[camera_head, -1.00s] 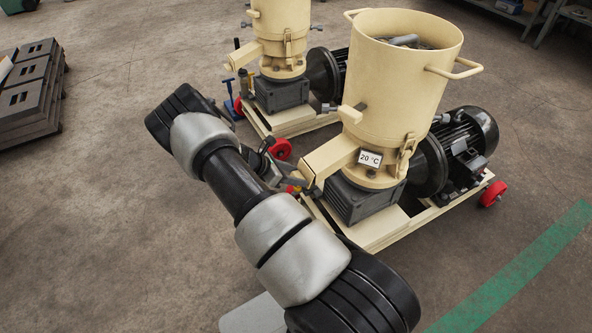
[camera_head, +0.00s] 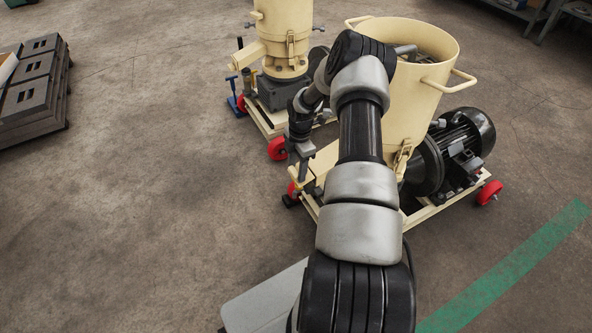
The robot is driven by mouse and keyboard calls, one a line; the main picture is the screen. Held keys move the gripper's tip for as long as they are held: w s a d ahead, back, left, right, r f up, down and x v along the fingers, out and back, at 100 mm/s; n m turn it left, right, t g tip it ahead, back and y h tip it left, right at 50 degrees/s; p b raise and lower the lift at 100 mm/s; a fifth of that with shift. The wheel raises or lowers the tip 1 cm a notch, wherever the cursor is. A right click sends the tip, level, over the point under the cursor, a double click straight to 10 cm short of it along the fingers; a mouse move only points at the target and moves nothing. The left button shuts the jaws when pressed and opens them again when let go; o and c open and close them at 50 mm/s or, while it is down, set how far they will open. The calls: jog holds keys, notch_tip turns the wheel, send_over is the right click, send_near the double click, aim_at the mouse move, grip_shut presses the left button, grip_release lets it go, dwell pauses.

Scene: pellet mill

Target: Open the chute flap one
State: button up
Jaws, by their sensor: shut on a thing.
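The nearer cream pellet mill (camera_head: 440,75) stands right of centre, with its cream discharge chute (camera_head: 326,158) sloping down to the left. My gripper (camera_head: 303,178) is at the lower outer end of this chute, pointing down. It is shut on the chute flap there. The flap is small and mostly hidden by the gripper, so I cannot tell how far it is swung. My arm crosses in front of the mill and hides its lower body and part of the chute.
A second cream mill (camera_head: 285,30) stands behind to the left, its red wheel (camera_head: 278,148) close to my gripper. The nearer mill's black motor (camera_head: 460,140) is at right. Stacked dark blocks (camera_head: 35,85) lie far left. The floor at left is clear.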

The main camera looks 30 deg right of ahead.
jog(key=shift+w+d+r+y+b, duration=0.1)
jog(key=shift+d+r+y+b, duration=0.2)
jog(key=shift+y, duration=0.6)
jog(key=shift+a+r, duration=0.1)
jog(key=o, duration=1.5)
jog(key=p+v, duration=0.2)
jog(key=v, duration=1.5)
jog(key=shift+s, duration=0.2)
jog(key=shift+r, duration=0.15)
